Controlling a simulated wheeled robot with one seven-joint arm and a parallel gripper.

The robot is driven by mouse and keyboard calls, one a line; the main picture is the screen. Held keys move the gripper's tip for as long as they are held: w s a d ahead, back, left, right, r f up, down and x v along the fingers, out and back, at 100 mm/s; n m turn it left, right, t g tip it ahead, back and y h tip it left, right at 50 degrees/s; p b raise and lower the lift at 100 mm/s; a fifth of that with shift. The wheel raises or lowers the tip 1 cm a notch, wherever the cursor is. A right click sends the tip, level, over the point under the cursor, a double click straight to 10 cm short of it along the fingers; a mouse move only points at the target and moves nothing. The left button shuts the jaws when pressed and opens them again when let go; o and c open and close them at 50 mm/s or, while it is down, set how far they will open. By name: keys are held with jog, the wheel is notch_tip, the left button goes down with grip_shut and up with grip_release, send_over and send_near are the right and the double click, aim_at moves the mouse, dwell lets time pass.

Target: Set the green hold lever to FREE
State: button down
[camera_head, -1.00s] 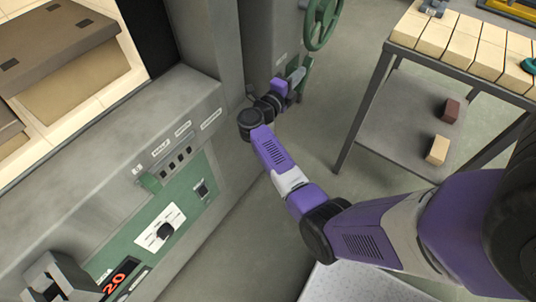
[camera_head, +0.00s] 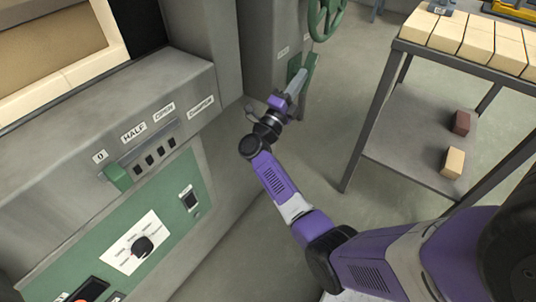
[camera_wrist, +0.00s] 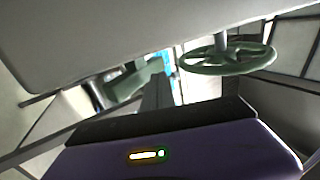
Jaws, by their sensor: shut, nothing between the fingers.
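A green lever-like part (camera_head: 309,70) sits on the side of the grey cabinet, below a green handwheel, in the head view. A green part, which seems to be the same one, shows in the wrist view (camera_wrist: 135,82), left of my fingers. My gripper (camera_head: 298,80) is shut and empty, with its grey fingers close in front of the green part in the head view. In the wrist view the shut fingers (camera_wrist: 156,92) point away past the green part. I cannot tell whether they touch it. The lever's labels are too small to read.
The green handwheel (camera_head: 327,16) is above; it also shows in the wrist view (camera_wrist: 222,60). A control panel (camera_head: 100,235) has a green slider (camera_head: 118,177) at the 0 mark and a dial (camera_head: 142,246). A table (camera_head: 400,47) with pale blocks stands right. Floor between is clear.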

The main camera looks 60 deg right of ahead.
jog(key=s+f+b+v, duration=0.1)
jog(key=v, duration=1.4)
jog(key=s+a+r+n+t+y+p, duration=0.3)
jog(key=a+n+t, duration=0.4)
jog(key=n+t, duration=0.3)
jog(key=s+a+r+n+t+y+p, duration=0.3)
jog(key=a+r+n+t+y+p, duration=0.2)
jog(key=n+t, duration=0.5)
jog(key=a+r+p, duration=0.1)
jog(key=a+p, duration=0.1)
jog(key=p, duration=0.1)
jog(key=shift+a+t+y, duration=0.3)
jog(key=shift+r, duration=0.15)
